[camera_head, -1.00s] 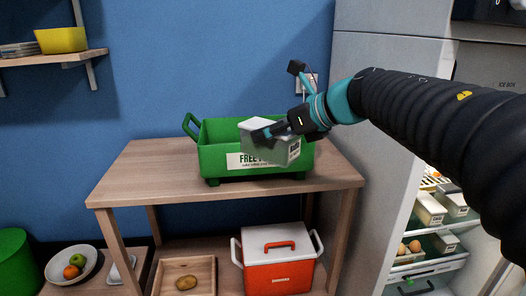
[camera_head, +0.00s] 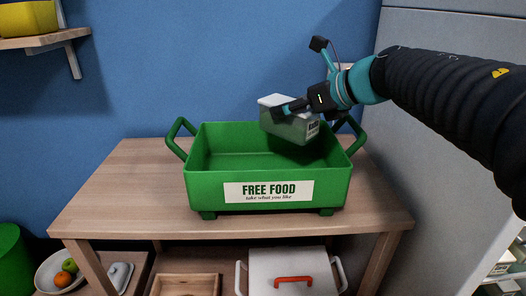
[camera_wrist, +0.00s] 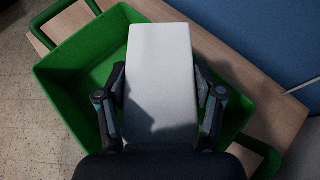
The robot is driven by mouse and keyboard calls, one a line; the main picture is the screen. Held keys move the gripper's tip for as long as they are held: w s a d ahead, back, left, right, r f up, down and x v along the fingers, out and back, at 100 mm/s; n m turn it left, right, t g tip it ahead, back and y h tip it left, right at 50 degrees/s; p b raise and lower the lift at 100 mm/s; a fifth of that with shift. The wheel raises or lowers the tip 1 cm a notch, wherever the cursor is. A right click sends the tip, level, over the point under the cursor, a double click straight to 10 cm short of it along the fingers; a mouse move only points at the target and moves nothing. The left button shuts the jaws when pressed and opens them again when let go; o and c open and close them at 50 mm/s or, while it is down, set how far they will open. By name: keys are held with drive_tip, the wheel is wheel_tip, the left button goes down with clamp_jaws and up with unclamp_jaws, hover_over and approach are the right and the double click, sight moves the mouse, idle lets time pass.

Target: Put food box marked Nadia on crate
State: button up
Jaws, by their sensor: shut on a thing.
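The food box (camera_head: 289,125) is a translucent grey-green container with a pale lid and a small dark label on its right end, too small to read. My gripper (camera_head: 292,108) is shut on it and holds it over the back right part of the green crate (camera_head: 206,193). The crate stands on the wooden table, has two handles and a "FREE FOOD" sign in front. Its visible inside is empty. In the wrist view the box's pale lid (camera_wrist: 160,70) lies between my two fingers, with the crate (camera_wrist: 75,60) below and around it.
The wooden table (camera_head: 110,205) has free room left of the crate. A white-lidded box (camera_head: 290,265) with a red handle and a wooden tray (camera_head: 187,284) are on the lower shelf. A blue wall (camera_head: 180,60) stands behind and the fridge on the right.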

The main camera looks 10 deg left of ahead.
sight(282, 138)
drive_tip(key=shift+s+a+f+b, duration=0.15)
drive_tip(key=shift+a+f+b, duration=0.05)
drive_tip(key=shift+a+f, duration=1.5)
drive_tip(key=shift+s+a+f+b, duration=0.2)
drive_tip(key=shift+a+f, duration=1.45)
drive_tip(key=shift+a, duration=0.05)
drive_tip(key=shift+s+a+f+b, duration=0.15)
drive_tip(key=shift+a+f+b, duration=0.05)
drive_tip(key=shift+a+f, duration=1.5)
drive_tip(key=shift+f, duration=0.15)
drive_tip(key=o, duration=1.4)
drive_tip(key=shift+d+r, duration=0.15)
drive_tip(key=shift+r, duration=0.15)
drive_tip(key=v, duration=1.1)
drive_tip(key=shift+s+d+r, duration=0.1)
drive_tip(key=shift+s+d, duration=0.1)
drive_tip(key=shift+d, duration=0.1)
